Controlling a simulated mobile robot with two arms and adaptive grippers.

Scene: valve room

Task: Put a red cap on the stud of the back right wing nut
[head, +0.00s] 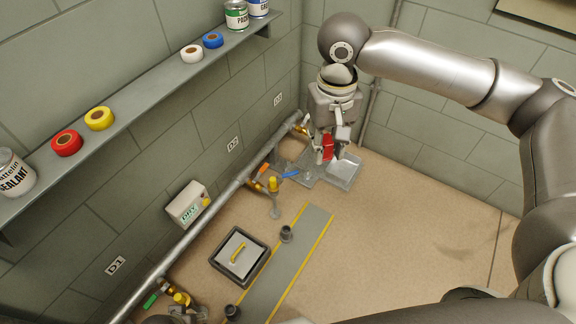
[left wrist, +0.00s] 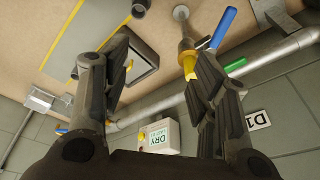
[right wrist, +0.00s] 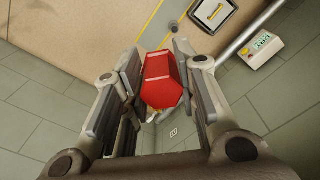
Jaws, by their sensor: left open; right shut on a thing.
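The red cap (head: 327,146) is in my right gripper (head: 331,141), high up near the back corner in the head view. In the right wrist view the red cap (right wrist: 163,80) sits between the fingers of my right gripper (right wrist: 160,68). It looks clear of any surface. My left gripper (left wrist: 160,85) is open and empty in the left wrist view. A yellow-topped fitting (left wrist: 187,62) shows close to its right finger, but I cannot tell the gap. I cannot make out a wing nut or its stud; the area behind the right gripper is partly hidden.
A grey metal tray (head: 346,172) lies on the floor by the right gripper. A wall pipe (head: 219,201) carries valves, including a yellow one (head: 273,184). A framed hatch (head: 240,256) lies beside a yellow-edged strip (head: 290,262). A shelf (head: 135,92) overhangs the left wall. The right floor is clear.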

